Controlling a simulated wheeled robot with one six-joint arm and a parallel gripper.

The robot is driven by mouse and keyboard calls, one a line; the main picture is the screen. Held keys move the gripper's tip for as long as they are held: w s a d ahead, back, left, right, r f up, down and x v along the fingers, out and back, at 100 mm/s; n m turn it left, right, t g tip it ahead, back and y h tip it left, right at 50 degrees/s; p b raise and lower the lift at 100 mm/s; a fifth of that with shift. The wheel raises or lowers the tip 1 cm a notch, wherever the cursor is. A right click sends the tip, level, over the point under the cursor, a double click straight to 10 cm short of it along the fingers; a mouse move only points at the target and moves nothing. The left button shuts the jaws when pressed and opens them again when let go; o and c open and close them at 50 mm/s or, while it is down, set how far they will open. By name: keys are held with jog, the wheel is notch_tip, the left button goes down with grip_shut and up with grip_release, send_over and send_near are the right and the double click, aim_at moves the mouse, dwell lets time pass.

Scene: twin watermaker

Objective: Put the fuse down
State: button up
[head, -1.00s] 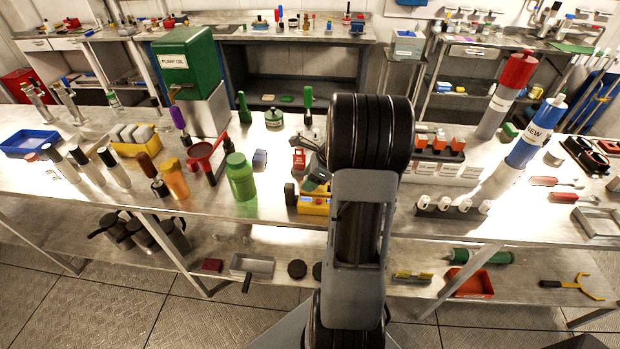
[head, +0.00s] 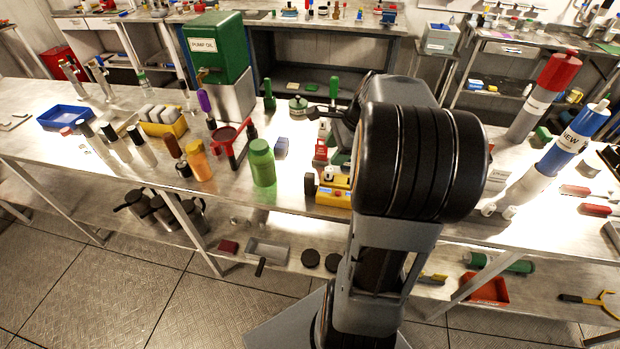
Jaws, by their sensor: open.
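A small white cylinder, which looks like the fuse (head: 328,174), stands upright on top of a yellow box-shaped device (head: 333,193) near the front edge of the bench. My gripper (head: 340,158) is open, just above and behind the white cylinder, and appears apart from it. My own black and grey arm hides most of the gripper and the right end of the yellow device.
A red block (head: 320,151) stands behind the yellow device. A green bottle (head: 262,163) and a blue block (head: 281,146) stand to its left. A white-and-blue cylinder (head: 571,138) leans at the right. A strip of bare bench lies between bottle and device.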

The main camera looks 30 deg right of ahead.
jog(key=s+a+n+h, duration=0.1)
jog(key=s+a+n, duration=0.1)
jog(key=a+n, duration=0.4)
jog(key=s+a+n+h, duration=0.1)
jog(key=s+a+n, duration=0.2)
jog(key=a+n, duration=0.3)
jog(key=s+a+n+t+h, duration=0.1)
jog(key=s+a+n, duration=0.2)
jog(key=a+n, duration=0.4)
jog(key=n, duration=0.3)
jog(key=shift+s, duration=0.15)
